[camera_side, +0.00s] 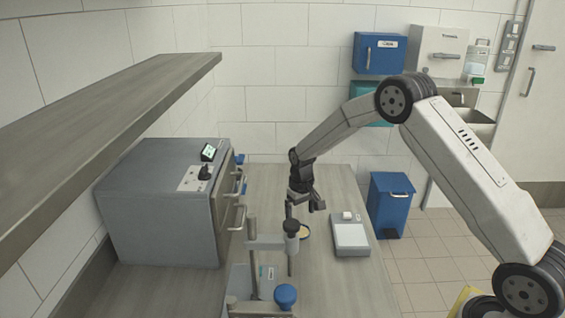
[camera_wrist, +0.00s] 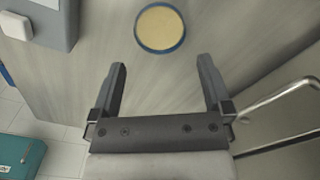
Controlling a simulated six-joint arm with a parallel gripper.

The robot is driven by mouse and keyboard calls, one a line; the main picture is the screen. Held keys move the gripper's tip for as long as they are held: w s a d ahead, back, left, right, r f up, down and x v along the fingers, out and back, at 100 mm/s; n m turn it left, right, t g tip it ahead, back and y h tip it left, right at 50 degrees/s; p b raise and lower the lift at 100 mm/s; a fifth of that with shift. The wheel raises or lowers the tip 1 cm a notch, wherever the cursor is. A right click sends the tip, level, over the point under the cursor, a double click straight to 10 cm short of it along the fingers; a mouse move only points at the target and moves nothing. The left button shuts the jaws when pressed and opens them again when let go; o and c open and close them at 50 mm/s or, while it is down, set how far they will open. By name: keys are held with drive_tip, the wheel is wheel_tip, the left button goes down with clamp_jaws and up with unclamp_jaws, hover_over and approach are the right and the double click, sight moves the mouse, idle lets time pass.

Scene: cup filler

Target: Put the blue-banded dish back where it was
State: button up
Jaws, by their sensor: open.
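The blue-banded dish (camera_wrist: 160,28) is round, with a blue rim around a pale tan surface. In the wrist view it lies flat on the wooden worktop, beyond my fingertips and about midway between them. In the side view the dish (camera_side: 305,232) is partly hidden behind the filler stand (camera_side: 291,245). My gripper (camera_side: 306,207) is above the worktop near the dish. In the wrist view my gripper (camera_wrist: 162,65) is open, with nothing between its fingers.
A grey oven-like box (camera_side: 165,210) with front handles stands on the left; a handle (camera_wrist: 285,98) shows in the wrist view. A scale-like device (camera_side: 351,238) bearing a small white block (camera_side: 347,216) is to the right. A shelf (camera_side: 95,135) overhangs upper left. Bare worktop (camera_side: 268,185) lies behind.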

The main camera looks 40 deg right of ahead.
sight(300, 232)
drive_tip(key=shift+r, duration=3)
drive_tip(key=s+a+r+n+t, duration=0.1)
drive_tip(key=s+a, duration=0.3)
drive_tip(key=s, duration=0.8)
drive_tip(key=s+a+r+n+t, duration=0.1)
drive_tip(key=s+a, duration=0.4)
drive_tip(key=s, duration=0.7)
drive_tip(key=shift+r+t, duration=0.3)
drive_tip(key=shift+r, duration=0.3)
drive_tip(key=shift+a, duration=0.1)
